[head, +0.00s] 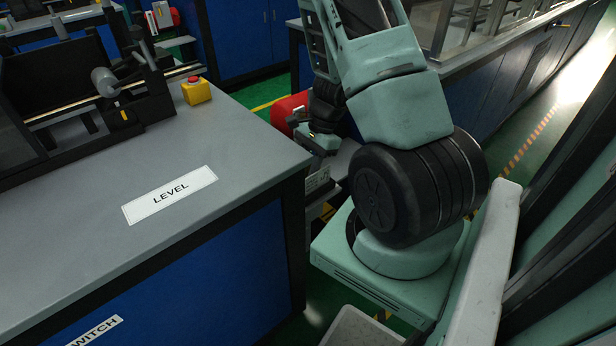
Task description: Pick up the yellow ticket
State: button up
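I cannot make out a yellow ticket for certain in the head view. A small pale piece with dark print (318,180) shows just below my gripper, beyond the right edge of the grey bench; its colour looks whitish, and I cannot tell whether it is a ticket or a label. My gripper (318,146) hangs at the end of my arm, past the bench's right end and partly hidden by my arm links. It is small and dark here, so whether its fingers are open or shut, or hold anything, is unclear.
The grey bench (240,150) fills the left, with a "LEVEL" label (170,194), a yellow box with a red button (196,91) and a black machine (140,85). A red object (286,112) is behind my gripper. A blue-sided counter (500,90) stands back right.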

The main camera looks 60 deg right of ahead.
jog(key=shift+x, duration=0.9)
jog(key=shift+c, duration=0.3)
grip_shut()
